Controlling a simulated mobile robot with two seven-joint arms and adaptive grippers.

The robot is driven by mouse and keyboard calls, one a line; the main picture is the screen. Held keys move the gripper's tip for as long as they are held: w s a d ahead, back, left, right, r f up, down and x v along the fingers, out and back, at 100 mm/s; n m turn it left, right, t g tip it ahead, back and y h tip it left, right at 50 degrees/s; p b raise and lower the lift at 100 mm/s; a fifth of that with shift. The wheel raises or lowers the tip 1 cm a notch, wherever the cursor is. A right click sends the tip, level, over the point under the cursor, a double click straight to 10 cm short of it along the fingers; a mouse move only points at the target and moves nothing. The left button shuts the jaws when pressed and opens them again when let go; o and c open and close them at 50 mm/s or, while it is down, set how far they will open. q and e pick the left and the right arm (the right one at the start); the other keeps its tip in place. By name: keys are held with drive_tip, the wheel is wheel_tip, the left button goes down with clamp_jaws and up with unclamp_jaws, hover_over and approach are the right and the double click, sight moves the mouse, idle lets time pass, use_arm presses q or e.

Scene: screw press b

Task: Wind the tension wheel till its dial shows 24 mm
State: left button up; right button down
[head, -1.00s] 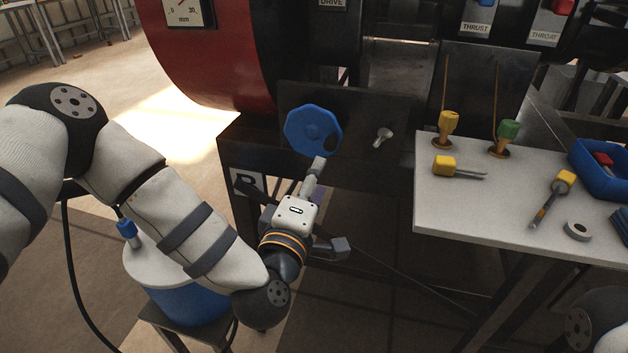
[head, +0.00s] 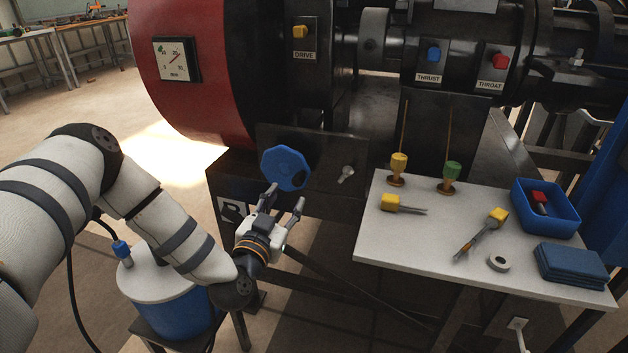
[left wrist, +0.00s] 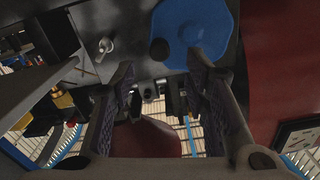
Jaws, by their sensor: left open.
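The blue tension wheel (head: 285,168) is mounted on a dark plate at the front of the machine. The left wrist view shows the wheel (left wrist: 205,25) at the top, with a dark round knob (left wrist: 159,48) near its edge. My left gripper (head: 284,199) is open and empty, just below the wheel in the head view, with both fingers pointing up towards it. I see no grip on the wheel; whether a fingertip touches it is unclear. The white dial (head: 176,60), marked mm, has its red needle pointing up and right; its exact reading is too small to tell. My right gripper is out of view.
A silver wing-like handle (head: 346,174) sticks out right of the wheel. A pale table (head: 400,245) to the right holds screwdrivers, a tape roll (head: 499,262) and a blue bin (head: 545,222). A blue drum (head: 180,312) stands below my left arm.

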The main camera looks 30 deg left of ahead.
sight(296, 185)
use_arm(q)
drive_tip(key=x, duration=0.3)
drive_tip(key=b+x, duration=0.1)
drive_tip(key=x, duration=0.3)
drive_tip(key=shift+w+a+f, duration=0.1)
drive_tip(key=shift+w+f, duration=0.15)
drive_tip(key=shift+w, duration=0.05)
drive_tip(key=shift+w+r, duration=0.2)
drive_tip(key=shift+w, duration=0.35)
clamp_jaws()
